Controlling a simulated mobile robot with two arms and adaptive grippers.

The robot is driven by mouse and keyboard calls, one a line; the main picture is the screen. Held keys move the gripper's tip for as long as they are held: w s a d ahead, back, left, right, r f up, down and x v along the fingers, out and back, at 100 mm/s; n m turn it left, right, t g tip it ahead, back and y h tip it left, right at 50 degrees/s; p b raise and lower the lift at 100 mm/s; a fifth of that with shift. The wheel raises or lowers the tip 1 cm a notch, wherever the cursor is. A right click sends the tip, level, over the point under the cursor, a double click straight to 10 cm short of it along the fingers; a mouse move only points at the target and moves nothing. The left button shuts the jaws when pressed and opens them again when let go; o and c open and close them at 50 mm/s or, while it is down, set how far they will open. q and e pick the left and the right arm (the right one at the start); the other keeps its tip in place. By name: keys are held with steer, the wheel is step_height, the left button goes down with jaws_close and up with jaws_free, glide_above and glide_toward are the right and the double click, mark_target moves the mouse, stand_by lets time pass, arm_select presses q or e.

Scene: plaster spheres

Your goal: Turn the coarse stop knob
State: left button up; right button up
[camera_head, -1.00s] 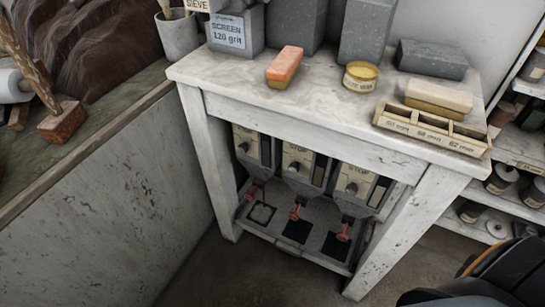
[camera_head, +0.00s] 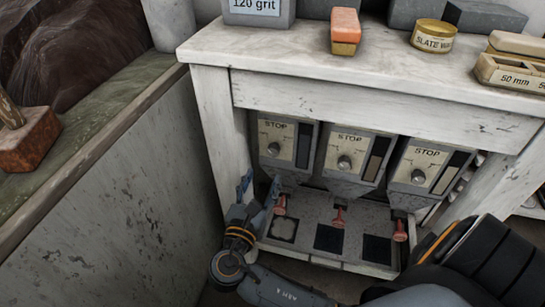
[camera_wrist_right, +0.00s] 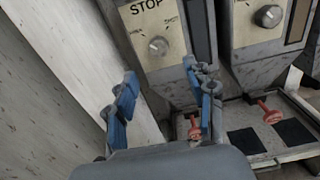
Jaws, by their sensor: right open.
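Three grey dispenser boxes with STOP plates hang under the white table. Each has a round grey knob: the left knob (camera_head: 273,149), the middle knob (camera_head: 344,162) and the right knob (camera_head: 418,176). I cannot read which one is coarse. My right gripper (camera_head: 260,184) is open and empty, below and in front of the left box. In the right wrist view, the left knob (camera_wrist_right: 158,46) appears just beyond and between the open fingertips (camera_wrist_right: 160,70), apart from them. The middle knob (camera_wrist_right: 268,16) is to the right. My left gripper is not in view.
Red-handled levers (camera_head: 338,217) stick out below the boxes, close to my right gripper. A white table leg (camera_head: 222,150) stands just left of the left box. The tabletop (camera_head: 290,50) holds an orange block (camera_head: 345,28) and a tin (camera_head: 433,36).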

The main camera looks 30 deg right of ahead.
mark_target(272, 154)
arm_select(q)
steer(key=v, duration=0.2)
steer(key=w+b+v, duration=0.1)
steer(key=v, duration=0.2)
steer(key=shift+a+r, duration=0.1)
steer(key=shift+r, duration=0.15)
arm_select(e)
steer(key=x, duration=1)
steer(key=shift+w+a, duration=0.1)
steer(key=shift+c, duration=0.2)
jaws_close()
